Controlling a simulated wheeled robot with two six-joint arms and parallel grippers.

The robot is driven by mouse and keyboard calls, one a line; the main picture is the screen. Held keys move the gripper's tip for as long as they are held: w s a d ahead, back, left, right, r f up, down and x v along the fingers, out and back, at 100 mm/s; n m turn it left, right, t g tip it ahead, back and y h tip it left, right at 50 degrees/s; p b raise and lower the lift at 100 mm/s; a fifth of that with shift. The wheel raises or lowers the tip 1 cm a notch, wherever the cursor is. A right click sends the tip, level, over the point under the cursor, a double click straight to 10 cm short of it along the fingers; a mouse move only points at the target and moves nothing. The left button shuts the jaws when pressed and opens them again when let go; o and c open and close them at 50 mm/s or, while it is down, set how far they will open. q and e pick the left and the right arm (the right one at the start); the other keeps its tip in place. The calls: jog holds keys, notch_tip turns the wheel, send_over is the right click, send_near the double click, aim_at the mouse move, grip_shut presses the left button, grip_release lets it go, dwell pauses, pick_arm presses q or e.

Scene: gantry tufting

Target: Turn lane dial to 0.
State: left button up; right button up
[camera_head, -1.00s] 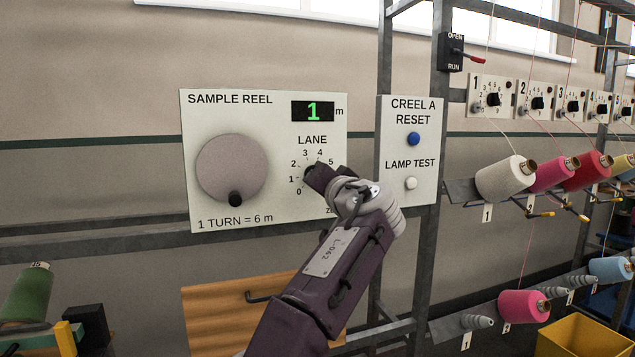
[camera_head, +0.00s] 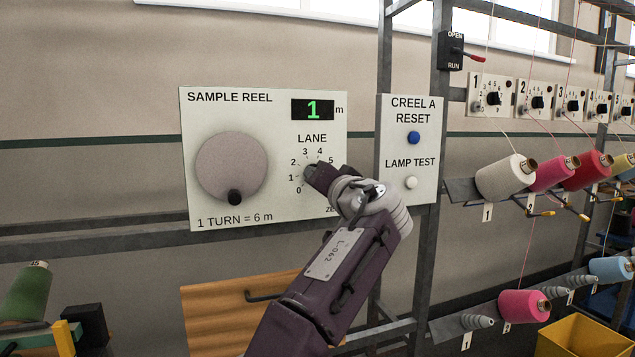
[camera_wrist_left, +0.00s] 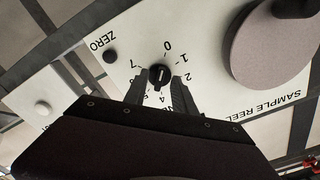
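The lane dial (camera_wrist_left: 159,75) is a small black knob with a light pointer line, ringed by printed numbers on the white sample reel panel (camera_head: 270,210). In the wrist view the line runs roughly between the 0 side and the 4 side; which end points is unclear. My left gripper (camera_head: 313,172) is at the dial and hides most of it in the head view. In the left wrist view its two dark fingers (camera_wrist_left: 160,82) stand on either side of the knob, apart, with small gaps visible. My right gripper is not in view.
The large round reel wheel (camera_head: 231,165) with its dark handle is left of the dial. A green display (camera_head: 313,110) reads 1. The black zero button (camera_wrist_left: 110,57) is close to the dial. The reset panel (camera_head: 392,165) and yarn cones (camera_head: 505,178) stand to the right.

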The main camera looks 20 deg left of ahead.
pick_arm(q)
jog(key=b+v, duration=0.1)
jog(key=v, duration=0.6)
jog(key=shift+s+d+b, duration=0.2)
jog(key=shift+s+b, duration=0.1)
